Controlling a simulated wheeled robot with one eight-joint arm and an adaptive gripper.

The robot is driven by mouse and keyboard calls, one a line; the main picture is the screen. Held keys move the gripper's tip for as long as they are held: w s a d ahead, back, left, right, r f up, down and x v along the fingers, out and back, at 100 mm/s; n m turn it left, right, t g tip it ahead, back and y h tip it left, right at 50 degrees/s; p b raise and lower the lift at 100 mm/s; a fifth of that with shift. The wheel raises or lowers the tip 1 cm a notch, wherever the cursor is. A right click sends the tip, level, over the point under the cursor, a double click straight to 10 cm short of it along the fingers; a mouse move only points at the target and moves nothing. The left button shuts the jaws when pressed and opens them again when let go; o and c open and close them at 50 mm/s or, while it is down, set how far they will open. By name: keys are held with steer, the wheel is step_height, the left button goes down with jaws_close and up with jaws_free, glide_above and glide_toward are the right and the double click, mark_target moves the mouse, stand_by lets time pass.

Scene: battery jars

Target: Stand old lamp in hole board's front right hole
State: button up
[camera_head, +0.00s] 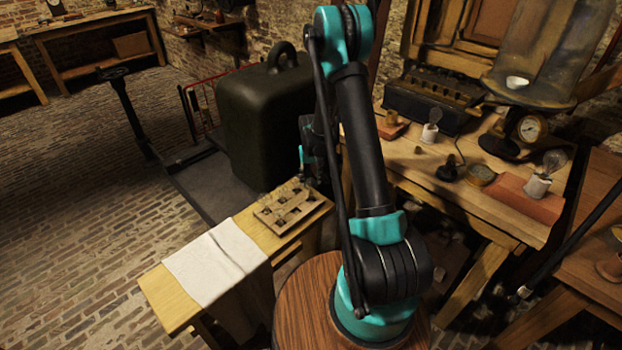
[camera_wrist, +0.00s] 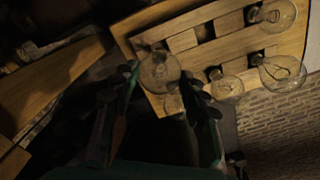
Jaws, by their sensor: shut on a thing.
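The hole board (camera_head: 290,228) is a pale wooden rack on the bench in the head view, with several small glass lamps in it. It fills the upper part of the wrist view (camera_wrist: 205,12), tilted in the picture. My gripper (camera_wrist: 160,80) is shut on a dull, round glass lamp (camera_wrist: 159,69), which I take as the old lamp. The lamp appears over one corner of the board; its base is hidden, so I cannot tell whether it is in a hole. Clear lamps stand to its right (camera_wrist: 282,72). In the head view my arm's links hide most of the gripper.
A white cloth (camera_head: 216,262) covers the bench beside the board. A large dark weight (camera_head: 262,125) stands behind. The right-hand workbench (camera_head: 440,180) carries lamps on sockets, a gauge (camera_head: 531,128) and a glass bell. Brick floor lies open at left.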

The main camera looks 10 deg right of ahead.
steer(key=shift+f, duration=1.35)
stand_by(0.8)
steer(key=o, duration=1.4)
step_height(320, 180, up, 12)
steer(key=shift+s+r, duration=0.1)
steer(key=s+d+r+t, duration=0.1)
steer(key=s+r, duration=0.4)
steer(key=s, duration=0.2)
steer(key=s+d+r+t, duration=0.1)
steer(key=s+d+r, duration=0.1)
steer(key=s+r, duration=0.4)
steer(key=s, duration=0.5)
steer(key=s+f+t, duration=0.1)
steer(key=s, duration=0.5)
steer(key=s+d+t, duration=0.1)
steer(key=s, duration=0.5)
steer(key=shift+s+f, duration=0.15)
steer(key=shift+f, duration=0.05)
